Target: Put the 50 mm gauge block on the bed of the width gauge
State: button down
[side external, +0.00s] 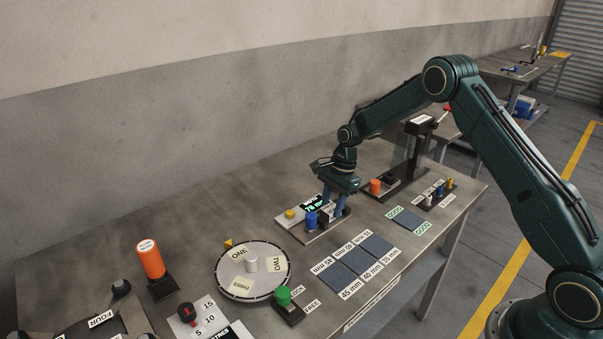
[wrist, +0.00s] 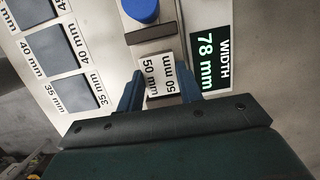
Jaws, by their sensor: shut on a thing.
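The gauge block (wrist: 158,76), with a white label reading 50 mm, is between my gripper's two blue fingers (wrist: 160,92) in the wrist view. My gripper (side external: 335,208) is shut on it and low over the width gauge in the side view. The width gauge has a grey bed (side external: 311,238), a blue knob (side external: 311,219) and a display (wrist: 208,62) reading 78 mm. The knob also shows in the wrist view (wrist: 142,10), with a dark bar (wrist: 150,33) between it and the block. I cannot tell whether the block touches the bed.
Dark pads (side external: 358,261) labelled 45, 40 and 35 mm lie in front of the gauge. A round turntable (side external: 236,286) and a green knob (side external: 282,295) are to the left. An orange part (side external: 375,186) and a dark stand (side external: 421,150) are to the right.

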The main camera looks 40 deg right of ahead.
jog(key=shift+f, duration=0.1)
jog(key=c, duration=0.9)
grip_release()
jog(key=v, duration=1.2)
